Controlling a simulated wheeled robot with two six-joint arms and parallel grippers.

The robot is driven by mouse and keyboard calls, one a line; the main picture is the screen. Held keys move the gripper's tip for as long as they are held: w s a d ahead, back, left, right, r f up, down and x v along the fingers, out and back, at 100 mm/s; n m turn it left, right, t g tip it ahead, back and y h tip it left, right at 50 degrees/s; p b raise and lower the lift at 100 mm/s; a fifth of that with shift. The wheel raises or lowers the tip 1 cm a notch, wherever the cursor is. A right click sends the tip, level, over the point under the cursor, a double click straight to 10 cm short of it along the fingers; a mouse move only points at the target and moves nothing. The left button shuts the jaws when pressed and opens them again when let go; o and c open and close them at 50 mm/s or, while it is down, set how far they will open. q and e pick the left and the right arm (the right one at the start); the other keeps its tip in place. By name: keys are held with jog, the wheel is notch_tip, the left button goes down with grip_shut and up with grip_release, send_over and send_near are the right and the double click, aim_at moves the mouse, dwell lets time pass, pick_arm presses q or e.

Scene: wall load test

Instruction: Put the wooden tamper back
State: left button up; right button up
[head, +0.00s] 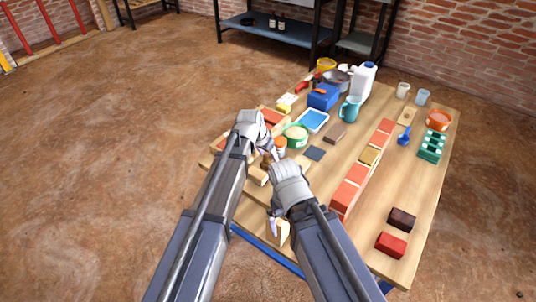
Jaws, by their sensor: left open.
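A pale wooden block (282,234) sits at the table's near edge, under my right gripper (273,224); it may be the wooden tamper, but I cannot tell for sure. The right fingertips overlap the block in the picture, and whether they touch or grip it is unclear. My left gripper (269,152) is open over the left part of the table, close to an orange-and-white tub (280,144). Small tan wooden pieces lie just below it, partly hidden by my arms. I see nothing held in the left gripper.
A green tub (295,134), blue tray (313,120), teal jug (349,108) and white bottle (363,82) crowd the far left.

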pick_arm(q)
jog(key=shift+p+v, duration=0.9)
jog(key=p+v, duration=1)
jog(key=v, duration=0.1)
jog(key=s+a+f+n+g+y, duration=0.1)
jog(key=s+g+y, duration=0.1)
jog(key=s, duration=0.9)
jog(key=s+a+f+n+g+y, duration=0.1)
jog(key=s+a+n+g+y, duration=0.1)
jog(key=s, duration=0.9)
jog(key=shift+s, duration=0.4)
jog(key=shift+r, duration=0.2)
notch_tip(320, 180, up, 12)
jog(key=p, duration=1.1)
jog(key=shift+p, duration=0.35)
